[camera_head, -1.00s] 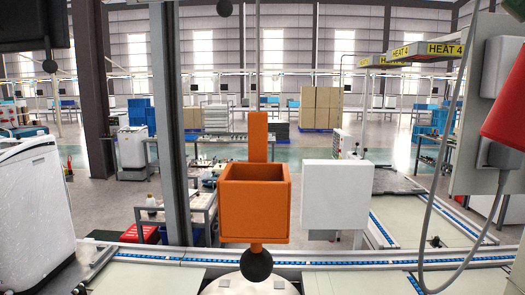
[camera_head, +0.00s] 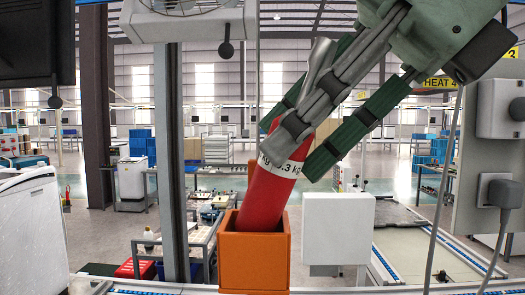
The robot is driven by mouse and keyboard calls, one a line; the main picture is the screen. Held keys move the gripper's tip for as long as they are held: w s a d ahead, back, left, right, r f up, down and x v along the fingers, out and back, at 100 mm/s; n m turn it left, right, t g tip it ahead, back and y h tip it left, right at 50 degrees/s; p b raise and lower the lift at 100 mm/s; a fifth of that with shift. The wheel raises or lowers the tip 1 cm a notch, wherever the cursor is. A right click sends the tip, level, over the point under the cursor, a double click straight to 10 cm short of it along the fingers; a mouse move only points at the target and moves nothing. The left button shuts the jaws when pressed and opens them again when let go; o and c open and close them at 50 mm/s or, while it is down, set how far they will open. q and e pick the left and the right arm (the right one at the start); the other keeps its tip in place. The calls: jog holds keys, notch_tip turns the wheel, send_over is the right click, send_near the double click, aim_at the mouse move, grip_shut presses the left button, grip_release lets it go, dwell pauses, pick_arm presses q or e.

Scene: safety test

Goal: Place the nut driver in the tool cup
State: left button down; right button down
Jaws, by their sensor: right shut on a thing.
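The nut driver is red-handled (camera_head: 268,200), with a white printed band and a metal shaft pointing up. My right gripper (camera_head: 293,138) comes in from the upper right and is shut on the nut driver around its upper handle. The driver is tilted, its top leaning right. The tool cup is a square orange box (camera_head: 254,262) with an orange back plate. The handle's lower end is inside the cup's opening; whether it touches the bottom is hidden by the front wall. My left gripper is out of view.
A white box (camera_head: 338,229) stands just right of the cup. A grey post (camera_head: 171,160) rises on the left. A grey panel with a plug and cable (camera_head: 503,193) is at the right. Conveyor rails (camera_head: 440,245) run behind. The space directly left of the cup is open.

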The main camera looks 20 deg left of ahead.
aim_at(260, 162)
jog(key=shift+w+a+f+p, duration=0.1)
jog(key=shift+a+p, duration=0.05)
jog(key=shift+p, duration=0.3)
jog(key=shift+a+h, duration=0.1)
jog(key=shift+h, duration=0.2)
jog(key=a+h+p, duration=0.1)
jog(key=p, duration=0.2)
jog(key=a+r+h+p, duration=0.1)
jog(key=h+p, duration=0.1)
jog(key=p, duration=0.1)
jog(key=shift+a+r+p, duration=0.15)
jog(key=shift+a+p, duration=0.2)
jog(key=shift+a, duration=0.05)
jog(key=f, duration=0.2)
jog(key=shift+a+f+h, duration=0.25)
jog(key=shift+f+h, duration=0.05)
jog(key=shift+f, duration=0.35)
jog(key=shift+d+f, duration=0.2)
jog(key=shift+d, duration=0.2)
jog(key=shift+a+f, duration=0.1)
jog(key=shift+a, duration=0.05)
jog(key=c, duration=1.7)
grip_release()
jog(key=shift+a, duration=0.15)
jog(key=shift+o, duration=1.1)
jog(key=shift+d, duration=0.2)
